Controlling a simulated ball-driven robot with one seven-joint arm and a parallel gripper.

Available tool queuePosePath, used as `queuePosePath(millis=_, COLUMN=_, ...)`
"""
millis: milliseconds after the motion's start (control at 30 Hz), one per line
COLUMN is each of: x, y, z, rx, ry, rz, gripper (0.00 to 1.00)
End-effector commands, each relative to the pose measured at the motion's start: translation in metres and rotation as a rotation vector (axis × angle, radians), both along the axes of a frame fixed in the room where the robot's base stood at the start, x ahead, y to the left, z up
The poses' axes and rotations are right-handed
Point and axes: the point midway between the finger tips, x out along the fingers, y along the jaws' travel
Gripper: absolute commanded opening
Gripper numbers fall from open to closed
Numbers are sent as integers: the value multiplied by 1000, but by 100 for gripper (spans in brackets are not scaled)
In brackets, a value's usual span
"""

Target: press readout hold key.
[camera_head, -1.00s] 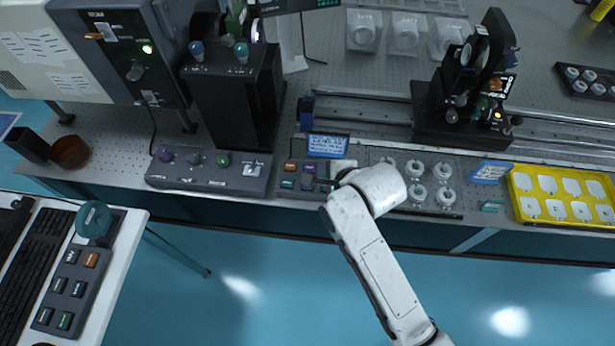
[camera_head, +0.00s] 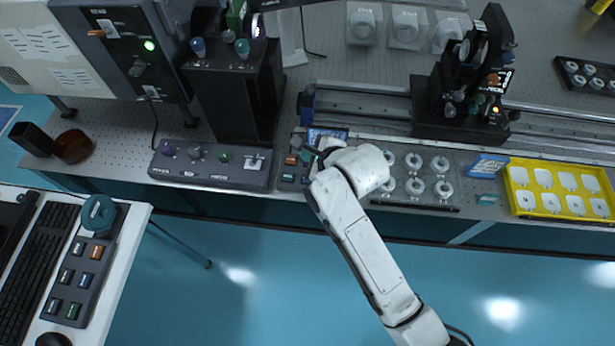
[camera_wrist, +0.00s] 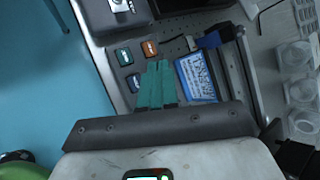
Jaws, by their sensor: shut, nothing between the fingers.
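A small readout key panel (camera_head: 283,185) sits at the front edge of the optical table in the head view, with an orange key (camera_head: 291,160) and a teal key (camera_head: 288,177) showing at its left. In the wrist view I see a teal key (camera_wrist: 124,56), an orange key (camera_wrist: 150,48) and a dark blue-grey key (camera_wrist: 134,82). The key lettering is too small to read surely. My gripper (camera_wrist: 159,66) is shut and empty, its teal fingers over the panel beside the keys. Its fingers hide part of the panel; contact with a key cannot be told.
A blue-and-white label card (camera_wrist: 196,76) stands close beside my fingers. A grey control box (camera_head: 210,166) with knobs lies left of the panel. A clear tray of round parts (camera_head: 415,180) lies right, then a yellow tray (camera_head: 520,203). A separate keypad (camera_head: 75,280) sits on the white desk.

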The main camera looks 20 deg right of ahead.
Motion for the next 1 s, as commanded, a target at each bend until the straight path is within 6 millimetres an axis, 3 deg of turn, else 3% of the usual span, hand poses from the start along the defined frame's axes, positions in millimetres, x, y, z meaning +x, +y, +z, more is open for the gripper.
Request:
queuePosePath(millis=600, x=0, y=0, z=-72, rx=-1, ry=1, rz=1, gripper=0)
queuePosePath(millis=1000, x=0, y=0, z=-81, rx=-1, ry=0, rz=1, gripper=0)
